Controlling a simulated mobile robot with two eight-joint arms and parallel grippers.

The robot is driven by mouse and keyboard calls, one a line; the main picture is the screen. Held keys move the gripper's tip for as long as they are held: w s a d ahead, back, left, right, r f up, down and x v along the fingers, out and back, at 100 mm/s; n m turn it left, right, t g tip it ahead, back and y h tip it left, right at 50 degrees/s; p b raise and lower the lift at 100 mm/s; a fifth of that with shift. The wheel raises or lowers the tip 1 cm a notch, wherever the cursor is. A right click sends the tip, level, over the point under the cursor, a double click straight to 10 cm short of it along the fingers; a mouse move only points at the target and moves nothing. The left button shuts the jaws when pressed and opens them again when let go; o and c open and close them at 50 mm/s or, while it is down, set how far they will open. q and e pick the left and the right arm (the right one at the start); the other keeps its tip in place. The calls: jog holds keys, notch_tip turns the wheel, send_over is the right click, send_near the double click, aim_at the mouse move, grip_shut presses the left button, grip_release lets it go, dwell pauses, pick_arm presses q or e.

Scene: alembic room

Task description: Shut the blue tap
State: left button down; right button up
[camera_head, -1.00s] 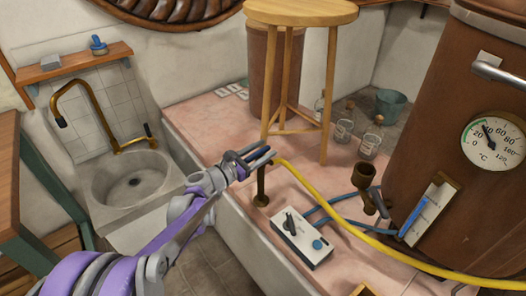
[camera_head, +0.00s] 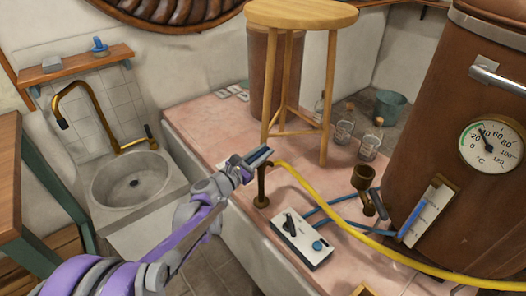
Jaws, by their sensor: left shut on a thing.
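The tap is a brass standpipe (camera_head: 262,188) that rises from the pink tiled ledge, with a yellow hose (camera_head: 320,203) leading from its top toward the right. A narrow blue lever (camera_head: 261,155) shows at its top. My left gripper (camera_head: 253,159) reaches in from the left and is shut on this blue lever at the top of the pipe. The fingers hide part of the lever and the tap's body. My right gripper is not in view.
A wooden stool (camera_head: 300,14) stands just behind the tap. A white switch box (camera_head: 302,239) with blue tubes sits in front of it. A copper vat (camera_head: 440,130) with a dial fills the right. A stone sink (camera_head: 132,184) is at the left.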

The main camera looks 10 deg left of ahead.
pick_arm(q)
jog(key=n+y+p, duration=0.1)
jog(key=n+t+y+p, duration=0.1)
jog(key=y, duration=0.1)
jog(key=shift+r+n+t, duration=0.3)
jog(key=shift+w+a+f+n+y, duration=0.1)
jog(key=shift+n+y, duration=0.3)
jog(key=shift+y, duration=0.5)
jog(key=shift+f+p, duration=0.15)
jog(key=shift+p, duration=0.15)
jog(key=c, duration=0.8)
grip_release()
jog(key=shift+o, duration=0.2)
jog(key=s+a, duration=0.2)
jog(key=s, duration=0.8)
jog(key=shift+s+p, duration=0.4)
jog(key=shift+p, duration=0.05)
